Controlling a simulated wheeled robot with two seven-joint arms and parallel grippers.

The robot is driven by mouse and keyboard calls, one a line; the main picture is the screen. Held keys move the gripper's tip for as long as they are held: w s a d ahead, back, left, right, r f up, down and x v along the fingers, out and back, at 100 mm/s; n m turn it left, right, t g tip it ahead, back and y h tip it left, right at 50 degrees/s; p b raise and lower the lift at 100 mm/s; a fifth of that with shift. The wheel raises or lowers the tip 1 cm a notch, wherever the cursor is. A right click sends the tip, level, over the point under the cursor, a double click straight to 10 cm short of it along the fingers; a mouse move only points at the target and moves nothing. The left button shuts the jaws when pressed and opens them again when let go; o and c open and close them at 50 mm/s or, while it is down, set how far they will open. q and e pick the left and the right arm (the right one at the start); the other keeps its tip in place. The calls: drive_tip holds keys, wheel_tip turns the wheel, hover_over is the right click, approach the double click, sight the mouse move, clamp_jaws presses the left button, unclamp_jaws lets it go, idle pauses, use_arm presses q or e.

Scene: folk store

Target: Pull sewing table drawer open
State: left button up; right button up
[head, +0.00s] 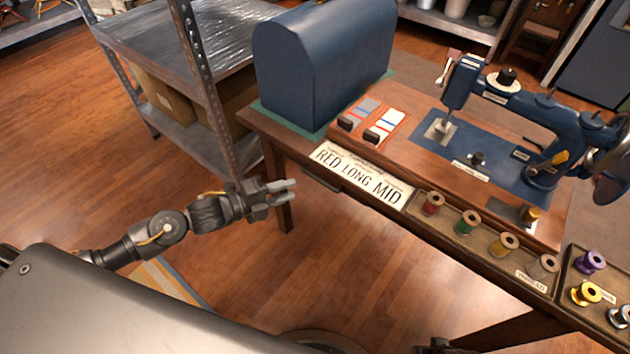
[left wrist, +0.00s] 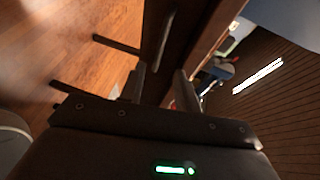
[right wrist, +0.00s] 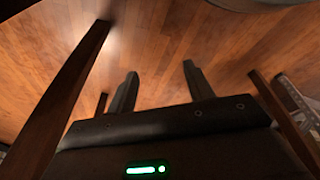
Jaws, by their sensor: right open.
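The wooden sewing table (head: 262,128) stands at the right of the head view. A dark bar handle (head: 322,181) shows under its front edge, below the sign. The drawer front is seen nearly edge-on there. In the left wrist view, a dark wooden front (left wrist: 190,42) carries a long bar handle (left wrist: 166,42). My left gripper (head: 292,190) is open and empty, a little left of the handle and apart from it. It also shows in the left wrist view (left wrist: 161,77). My right gripper (right wrist: 160,80) is open and empty, low over the floor between table legs.
On the table are a blue sewing machine (head: 525,118), its blue cover (head: 325,62), a RED LONG MID sign (head: 361,176) and several thread spools (head: 467,222). A metal shelf (head: 180,50) stands behind my left arm. Table legs (right wrist: 62,100) flank my right gripper.

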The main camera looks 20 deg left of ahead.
use_arm(q)
drive_tip(key=x, duration=0.9)
drive_tip(key=shift+c, duration=0.3)
clamp_jaws()
